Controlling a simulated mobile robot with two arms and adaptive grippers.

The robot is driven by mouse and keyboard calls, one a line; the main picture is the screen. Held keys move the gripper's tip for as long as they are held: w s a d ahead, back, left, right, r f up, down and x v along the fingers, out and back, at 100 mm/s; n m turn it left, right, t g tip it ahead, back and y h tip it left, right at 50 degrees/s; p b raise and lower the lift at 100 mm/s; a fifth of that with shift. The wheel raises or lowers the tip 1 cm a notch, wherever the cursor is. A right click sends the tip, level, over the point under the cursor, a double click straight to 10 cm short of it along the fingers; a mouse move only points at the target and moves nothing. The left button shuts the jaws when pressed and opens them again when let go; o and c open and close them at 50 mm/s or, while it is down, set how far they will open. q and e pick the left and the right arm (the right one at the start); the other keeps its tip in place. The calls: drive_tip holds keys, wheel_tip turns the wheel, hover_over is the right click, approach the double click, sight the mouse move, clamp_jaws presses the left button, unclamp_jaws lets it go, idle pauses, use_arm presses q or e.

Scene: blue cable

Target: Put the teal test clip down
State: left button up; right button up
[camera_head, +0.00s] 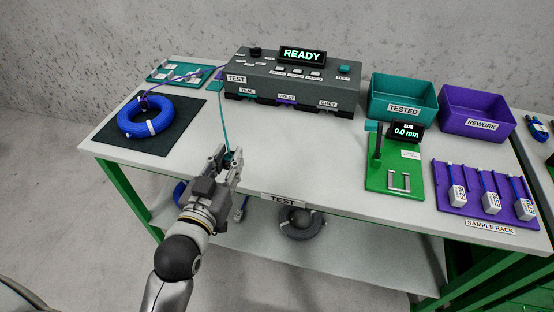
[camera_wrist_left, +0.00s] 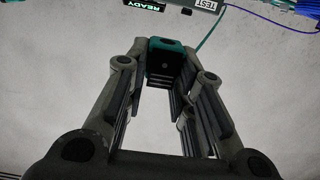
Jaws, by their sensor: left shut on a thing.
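My left gripper (camera_head: 224,160) is over the front part of the white table (camera_head: 300,157), left of its middle. It is shut on the teal test clip (camera_head: 232,155), which is mostly hidden by the fingers in the head view. In the left wrist view the clip (camera_wrist_left: 166,58) is a dark block with a teal top, held between the fingertips of the left gripper (camera_wrist_left: 160,85). A teal lead (camera_head: 223,122) runs from the clip back toward the grey test box (camera_head: 290,80). Whether the clip touches the table is unclear. My right gripper is not in view.
A blue cable coil (camera_head: 130,122) lies on a dark mat at left, with a teal board (camera_head: 165,73) behind. Teal and purple bins (camera_head: 403,105), a green gauge (camera_head: 380,180) and a purple sample rack (camera_head: 450,200) stand at right. The table middle is clear.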

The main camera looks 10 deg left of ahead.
use_arm(q)
drive_tip(key=w+a+f, duration=0.1)
drive_tip(key=w+f, duration=0.2)
drive_tip(key=w, duration=0.1)
drive_tip(key=w+f, duration=0.3)
drive_tip(key=w, duration=0.1)
drive_tip(key=w+a+f, duration=0.1)
drive_tip(key=w+f, duration=0.1)
drive_tip(key=w, duration=0.2)
drive_tip(key=shift+w+a+f+b, duration=0.1)
drive_tip(key=shift+a+f+b, duration=0.2)
drive_tip(key=shift+f, duration=0.1)
drive_tip(key=shift+w+f, duration=0.25)
drive_tip(key=shift+f, duration=1.6)
drive_tip(key=shift+f, duration=0.1)
drive_tip(key=o, duration=0.7)
